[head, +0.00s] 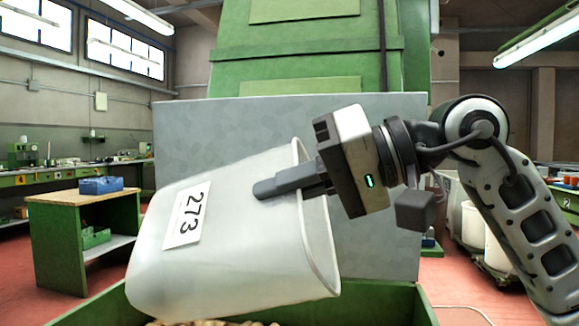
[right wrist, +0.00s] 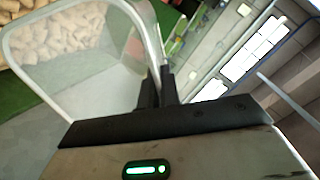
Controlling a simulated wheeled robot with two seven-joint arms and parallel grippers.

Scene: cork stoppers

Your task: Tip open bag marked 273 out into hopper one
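The pale translucent bag (head: 235,250) marked 273 on a white label (head: 187,214) is tilted on its side, its mouth facing right and its closed end at lower left. My right gripper (head: 263,188) is shut on its wall at the mouth rim; one finger lies along the outside. The bag hangs over a green hopper (head: 385,305) with a tall grey back panel. Corks (head: 215,323) show at the bottom edge, below the bag. In the right wrist view, corks (right wrist: 60,40) show within and beyond the rim outline; I see none clearly inside the bag. No hopper number is visible.
A green machine (head: 300,70) rises behind the grey panel (head: 375,200). A wooden-topped workbench (head: 80,197) with a blue bin (head: 101,185) stands at left.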

